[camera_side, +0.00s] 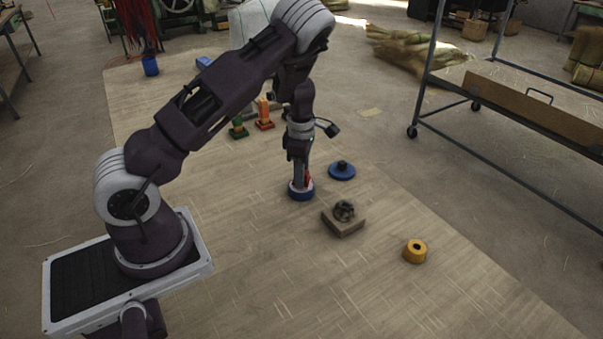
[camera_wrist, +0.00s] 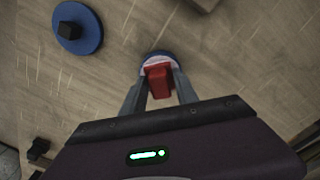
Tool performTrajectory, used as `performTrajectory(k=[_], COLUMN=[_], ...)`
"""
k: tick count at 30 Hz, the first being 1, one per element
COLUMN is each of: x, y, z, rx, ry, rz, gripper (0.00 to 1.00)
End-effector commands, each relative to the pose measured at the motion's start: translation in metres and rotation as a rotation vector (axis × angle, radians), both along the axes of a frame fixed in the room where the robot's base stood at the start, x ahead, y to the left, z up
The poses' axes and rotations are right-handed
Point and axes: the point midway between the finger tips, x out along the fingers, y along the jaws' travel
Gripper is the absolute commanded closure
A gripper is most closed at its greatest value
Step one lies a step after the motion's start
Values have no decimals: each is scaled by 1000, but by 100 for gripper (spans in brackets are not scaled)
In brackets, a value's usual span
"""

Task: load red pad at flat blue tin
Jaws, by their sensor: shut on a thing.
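My gripper (camera_side: 303,179) points straight down and is shut on the red pad (camera_wrist: 158,80). The pad's red handle stands between the two fingers in the wrist view, and a little red shows beside the fingers in the side view. The pad is at a round, low blue tin (camera_side: 302,194) with a pale inside. In the wrist view the tin's far rim (camera_wrist: 158,54) shows just beyond the pad. The fingertips are at or just inside the tin's rim; whether the pad touches the bottom is hidden.
A blue disc with a black knob (camera_side: 342,171) lies right of the tin. A brown block with a dark lump (camera_side: 343,218) and a yellow roll (camera_side: 415,251) are nearer. The front of the mat is clear.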

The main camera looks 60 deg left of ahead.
Motion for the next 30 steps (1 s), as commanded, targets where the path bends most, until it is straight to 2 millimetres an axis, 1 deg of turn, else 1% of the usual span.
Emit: performTrajectory(k=[5,8,24,27,30], x=[-1,0,0,0,0], y=[0,0,0,0,0], z=[-2,1,58,67,70], rx=[1,1,0,1,0], ry=[4,2,-1,-1,1], rz=[0,0,-1,0,-1], gripper=[97,97,97,97,97])
